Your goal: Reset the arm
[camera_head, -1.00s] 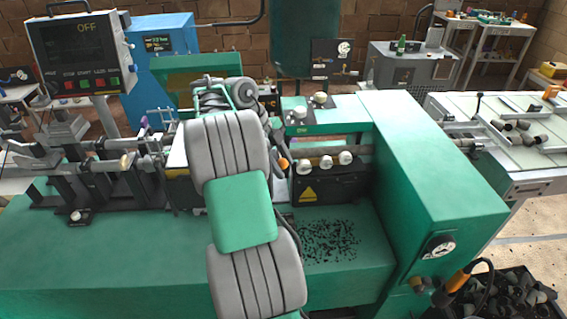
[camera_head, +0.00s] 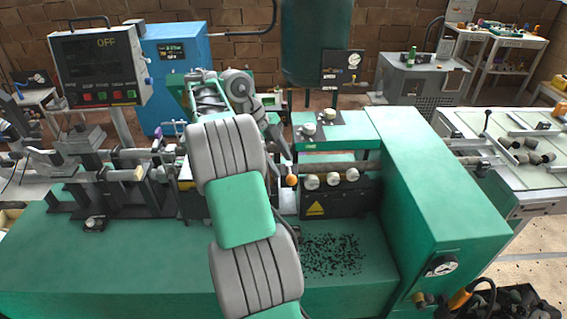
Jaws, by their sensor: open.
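My grey and green arm (camera_head: 241,210) rises from the bottom edge through the middle of the head view, in front of the green machine. Its far links (camera_head: 238,88) bend above the machine bed, in front of the blue cabinet's right side. My gripper cannot be made out; the arm's own links hide that area. No held object shows. A lever with an orange knob (camera_head: 291,181) stands just right of the arm, seemingly on the machine.
The green machine (camera_head: 90,265) fills the front. Its tall housing (camera_head: 435,190) stands at right and a control screen (camera_head: 100,65) at upper left. Fixtures (camera_head: 110,175) line the back left. A table with grey plugs (camera_head: 525,156) is at right; a dark bin (camera_head: 510,300) sits lower right.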

